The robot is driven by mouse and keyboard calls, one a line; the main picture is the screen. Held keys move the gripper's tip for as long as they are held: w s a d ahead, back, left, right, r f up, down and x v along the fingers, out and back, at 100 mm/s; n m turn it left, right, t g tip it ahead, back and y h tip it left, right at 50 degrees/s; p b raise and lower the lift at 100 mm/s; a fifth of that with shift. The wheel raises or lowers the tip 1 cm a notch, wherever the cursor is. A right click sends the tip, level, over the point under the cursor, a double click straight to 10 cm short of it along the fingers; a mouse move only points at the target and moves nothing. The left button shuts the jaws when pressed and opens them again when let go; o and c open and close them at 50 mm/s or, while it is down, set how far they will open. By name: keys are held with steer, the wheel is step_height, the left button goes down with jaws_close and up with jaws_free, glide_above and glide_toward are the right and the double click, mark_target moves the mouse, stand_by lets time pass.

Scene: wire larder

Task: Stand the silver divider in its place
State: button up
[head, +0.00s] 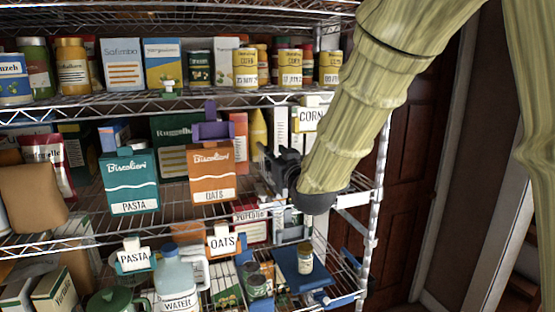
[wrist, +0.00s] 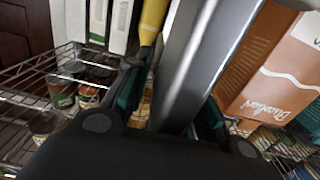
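The silver divider (wrist: 197,60) is a grey, metallic-looking upright strip in the wrist view. It runs up from between the fingers of my gripper (wrist: 172,100) and leans to the right in the picture. A gap shows between the left finger and the divider. The right finger is close beside it, and I cannot tell whether they touch. In the head view my gripper (head: 268,162) points left into the right end of the middle shelf, and I cannot make out the divider clearly there. The divider's lower end is hidden.
The orange oats box (head: 212,176) stands just left of my gripper, with the teal pasta box (head: 131,184) further left. A yellow bottle (wrist: 153,18) stands close behind the left finger. A corn label (head: 312,115) hangs above. Shelf wires (head: 200,97) run overhead.

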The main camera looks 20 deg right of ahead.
steer(key=o, duration=0.6)
steer(key=shift+c, duration=0.2)
